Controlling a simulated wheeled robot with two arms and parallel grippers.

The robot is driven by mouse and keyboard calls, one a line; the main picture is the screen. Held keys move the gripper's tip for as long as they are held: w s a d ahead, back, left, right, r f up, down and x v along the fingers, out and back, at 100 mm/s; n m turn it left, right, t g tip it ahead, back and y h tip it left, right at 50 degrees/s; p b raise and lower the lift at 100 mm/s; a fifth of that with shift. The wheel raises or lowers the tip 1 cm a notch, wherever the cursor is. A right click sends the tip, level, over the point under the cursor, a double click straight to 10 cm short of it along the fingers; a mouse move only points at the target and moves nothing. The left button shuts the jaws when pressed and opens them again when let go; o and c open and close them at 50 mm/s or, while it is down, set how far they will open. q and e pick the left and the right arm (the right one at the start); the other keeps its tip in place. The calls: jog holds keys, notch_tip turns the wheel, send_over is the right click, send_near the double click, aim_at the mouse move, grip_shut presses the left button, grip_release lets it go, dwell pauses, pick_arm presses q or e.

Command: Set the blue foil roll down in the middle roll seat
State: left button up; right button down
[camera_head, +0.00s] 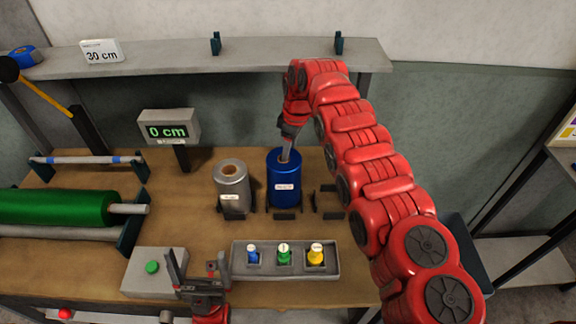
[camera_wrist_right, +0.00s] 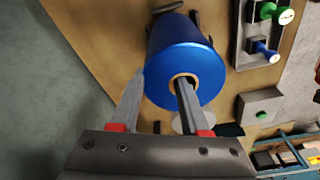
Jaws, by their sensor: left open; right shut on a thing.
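The blue foil roll (camera_head: 284,181) stands upright at the middle roll seat (camera_head: 286,214), between the silver roll and an empty seat. I cannot tell whether its base rests fully down. My right gripper (camera_head: 287,150) comes from above and is shut on the roll's wall. In the right wrist view, one finger of the right gripper (camera_wrist_right: 162,88) is in the core hole and the other is outside the blue roll (camera_wrist_right: 188,62). My left gripper (camera_head: 197,262) is open and empty near the table's front, left of the dies tray.
A silver roll (camera_head: 232,187) stands in the left seat; the right seat (camera_head: 327,203) is empty. A tray (camera_head: 240,270) holds blue, green and yellow dies. A green roll (camera_head: 50,208) lies at left. A display (camera_head: 168,128) reads 0 cm. A shelf (camera_head: 180,58) runs behind.

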jog(key=shift+f+p, duration=0.3)
jog(key=shift+f, duration=0.1)
notch_tip(320, 180, down, 3)
jog(key=shift+a+r+p, duration=0.15)
jog(key=shift+p, duration=0.2)
jog(key=shift+f, duration=0.4)
jog(key=shift+c, duration=2)
grip_release()
